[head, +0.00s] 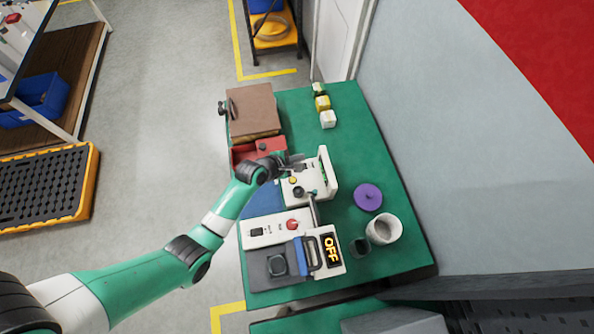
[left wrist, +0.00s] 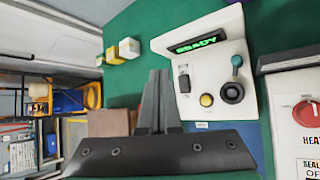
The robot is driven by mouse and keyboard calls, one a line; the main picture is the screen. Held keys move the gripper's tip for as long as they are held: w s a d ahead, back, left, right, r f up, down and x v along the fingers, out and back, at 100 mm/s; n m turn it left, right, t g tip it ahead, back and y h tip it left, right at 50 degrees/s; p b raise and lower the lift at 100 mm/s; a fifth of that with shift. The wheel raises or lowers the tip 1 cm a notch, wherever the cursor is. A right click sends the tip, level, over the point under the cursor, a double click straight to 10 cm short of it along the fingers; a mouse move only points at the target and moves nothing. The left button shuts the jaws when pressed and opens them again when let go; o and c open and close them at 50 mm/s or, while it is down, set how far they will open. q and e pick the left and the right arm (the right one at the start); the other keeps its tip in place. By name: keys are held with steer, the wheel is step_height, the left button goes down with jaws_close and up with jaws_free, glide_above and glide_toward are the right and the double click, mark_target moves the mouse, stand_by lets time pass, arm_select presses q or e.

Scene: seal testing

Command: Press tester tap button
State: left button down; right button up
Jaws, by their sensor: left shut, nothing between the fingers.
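The white tester (head: 318,176) stands on the green table in the head view; in the left wrist view the tester (left wrist: 226,60) has a lit green display (left wrist: 196,45) reading READY. Its panel carries a round yellow button (left wrist: 206,100), a black knob (left wrist: 232,93), a teal-tipped lever (left wrist: 237,62) and a black switch (left wrist: 184,82). The yellow button (head: 292,180) also shows in the head view. My left gripper (head: 296,159) is shut and empty at the tester's upper left edge. Its fingers (left wrist: 154,92) appear beside the panel, left of the switch. My right gripper is out of view.
Small blocks (head: 322,103) and a brown box (head: 254,110) lie above.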

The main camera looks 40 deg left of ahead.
arm_select(q)
steer(key=shift+n+g, duration=0.3)
steer(key=shift+n, duration=0.1)
steer(key=s+f, duration=0.1)
steer(key=s+a+f+b, duration=0.1)
steer(key=f, duration=0.1)
steer(key=s+f, duration=0.1)
steer(key=shift+a+f, duration=0.35)
steer(key=shift+a, duration=0.05)
steer(key=shift+w+f, duration=0.1)
steer(key=b, duration=0.8)
glide_above(293, 180)
steer(key=s, duration=0.1)
steer(key=f, duration=0.7)
steer(key=shift+s+a+f, duration=0.15)
steer(key=shift+a+f, duration=0.05)
steer(key=shift+f, duration=0.2)
steer(key=shift+f+b, duration=0.4)
steer(key=shift+f, duration=0.4)
